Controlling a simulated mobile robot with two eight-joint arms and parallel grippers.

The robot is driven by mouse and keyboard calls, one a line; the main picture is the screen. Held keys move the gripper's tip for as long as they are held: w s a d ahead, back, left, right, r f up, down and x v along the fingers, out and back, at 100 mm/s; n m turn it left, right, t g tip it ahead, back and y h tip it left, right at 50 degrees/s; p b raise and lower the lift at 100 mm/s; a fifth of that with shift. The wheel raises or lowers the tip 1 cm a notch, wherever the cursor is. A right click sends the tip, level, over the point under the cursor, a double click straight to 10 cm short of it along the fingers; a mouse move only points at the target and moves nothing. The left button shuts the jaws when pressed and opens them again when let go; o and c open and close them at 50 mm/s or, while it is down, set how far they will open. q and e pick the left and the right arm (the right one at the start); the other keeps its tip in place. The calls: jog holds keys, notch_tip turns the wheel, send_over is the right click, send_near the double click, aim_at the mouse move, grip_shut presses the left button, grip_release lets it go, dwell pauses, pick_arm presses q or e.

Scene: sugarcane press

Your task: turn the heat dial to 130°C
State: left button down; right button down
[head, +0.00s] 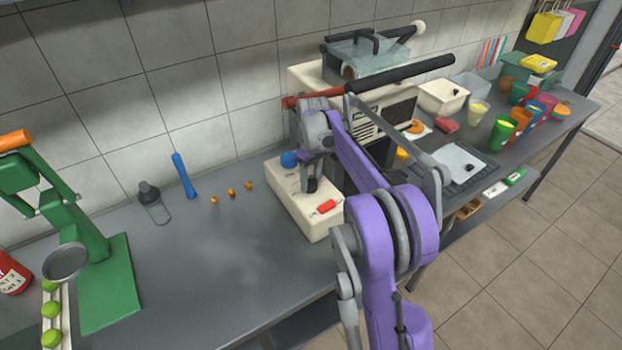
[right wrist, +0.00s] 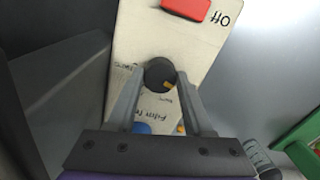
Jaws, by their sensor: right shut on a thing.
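The heat dial is a round black knob (right wrist: 158,72) on the top of a cream box (right wrist: 135,45). In the right wrist view the two fingers of my right gripper (right wrist: 158,80) are on either side of it, shut on it. An orange mark shows at the dial's lower right edge. Small handwritten labels stand around the dial, too small to read surely. In the head view the box (head: 318,228) stands on the counter and my right gripper (head: 309,183) reaches down to its top, hiding the dial. My left gripper is not in view.
The box carries a red switch (head: 326,206) marked "Off" and a blue knob (head: 289,159). A cream press machine (head: 305,76) with a long black lever stands behind. A green press (head: 105,285) stands at left. The counter (head: 215,255) left of the box is mostly clear.

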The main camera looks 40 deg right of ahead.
jog(key=shift+n, duration=1.3)
jog(key=shift+c, duration=1.5)
grip_release()
